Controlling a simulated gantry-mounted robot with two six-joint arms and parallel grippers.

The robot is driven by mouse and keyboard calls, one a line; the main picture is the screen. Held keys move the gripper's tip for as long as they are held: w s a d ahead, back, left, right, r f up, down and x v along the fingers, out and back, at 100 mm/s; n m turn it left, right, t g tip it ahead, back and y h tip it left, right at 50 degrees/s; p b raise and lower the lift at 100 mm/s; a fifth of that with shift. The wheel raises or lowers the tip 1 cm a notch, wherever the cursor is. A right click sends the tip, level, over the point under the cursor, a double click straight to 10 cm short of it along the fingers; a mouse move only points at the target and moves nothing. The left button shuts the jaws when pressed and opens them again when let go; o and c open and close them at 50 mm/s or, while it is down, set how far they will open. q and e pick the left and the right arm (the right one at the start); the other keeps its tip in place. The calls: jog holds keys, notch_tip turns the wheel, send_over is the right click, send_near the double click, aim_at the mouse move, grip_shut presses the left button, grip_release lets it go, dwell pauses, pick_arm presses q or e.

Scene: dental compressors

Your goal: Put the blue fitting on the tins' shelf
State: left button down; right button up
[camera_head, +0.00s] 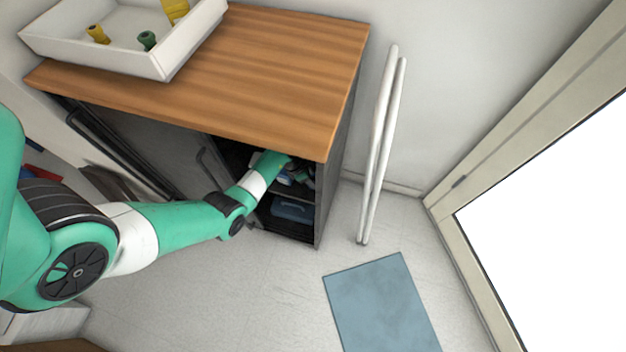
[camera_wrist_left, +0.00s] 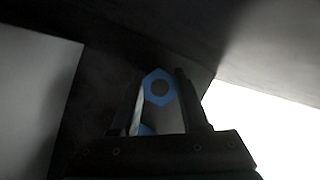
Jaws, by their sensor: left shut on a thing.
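My left arm reaches into the open right part of the cabinet (camera_head: 322,200) in the head view. In the left wrist view my left gripper (camera_wrist_left: 161,90) is shut on the blue fitting (camera_wrist_left: 159,87), which shows a hexagonal end with a dark round hole between the fingers. In the head view the gripper is mostly hidden by my wrist and the cabinet top, above an inner shelf (camera_head: 297,196). I cannot make out any tins or tell whether the fitting touches the shelf. My right gripper is not in view.
A dark blue case (camera_head: 292,211) sits in the compartment below the shelf. A white tray (camera_head: 165,62) with yellow and green fittings stands on the wooden top (camera_head: 270,75). White pipes (camera_head: 380,150) lean on the wall. A blue mat (camera_head: 382,300) lies on the floor.

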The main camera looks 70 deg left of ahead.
aim_at(305, 186)
pick_arm(q)
jog(key=shift+c, duration=2)
grip_release()
jog(key=shift+f, duration=0.15)
jog(key=shift+r, duration=0.3)
jog(key=p+v, duration=0.6)
jog(key=v, duration=0.1)
jog(key=shift+s+r, duration=0.1)
jog(key=shift+s, duration=0.05)
